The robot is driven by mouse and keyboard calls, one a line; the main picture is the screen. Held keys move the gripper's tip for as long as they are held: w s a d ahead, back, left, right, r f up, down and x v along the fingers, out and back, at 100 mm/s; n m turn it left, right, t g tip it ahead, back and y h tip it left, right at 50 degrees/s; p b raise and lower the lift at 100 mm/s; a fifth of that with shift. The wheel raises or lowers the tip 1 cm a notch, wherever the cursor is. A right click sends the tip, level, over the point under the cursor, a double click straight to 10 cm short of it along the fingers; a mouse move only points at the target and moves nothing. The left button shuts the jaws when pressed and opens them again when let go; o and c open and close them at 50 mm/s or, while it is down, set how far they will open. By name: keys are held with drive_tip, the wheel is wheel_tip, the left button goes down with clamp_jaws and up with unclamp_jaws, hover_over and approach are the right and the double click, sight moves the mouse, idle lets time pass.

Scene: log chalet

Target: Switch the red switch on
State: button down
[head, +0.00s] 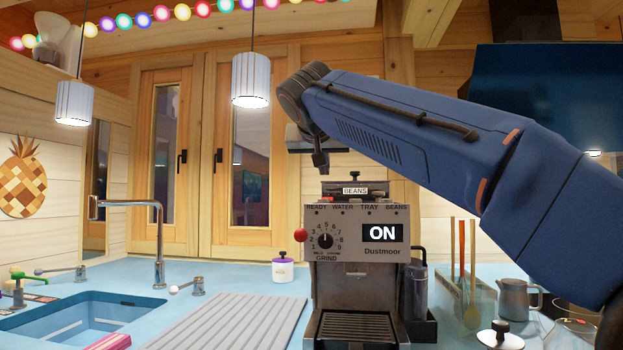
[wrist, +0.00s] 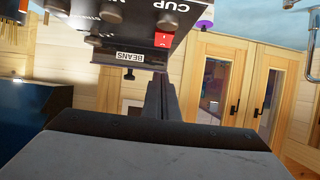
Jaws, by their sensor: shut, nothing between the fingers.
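The red switch (wrist: 163,40) shows in the wrist view as a small red patch on the dark coffee machine (wrist: 118,22). I cannot tell its position. In the head view the grey coffee machine (head: 358,222) stands upright on the counter.
A purple-lidded jar (head: 283,268), ridged drainboard (head: 233,322) and sink (head: 85,312) are left. Utensils (head: 466,285) and a metal jug (head: 514,299) are right.

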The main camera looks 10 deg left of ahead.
drive_tip(key=s, duration=1)
drive_tip(key=shift+r, duration=0.35)
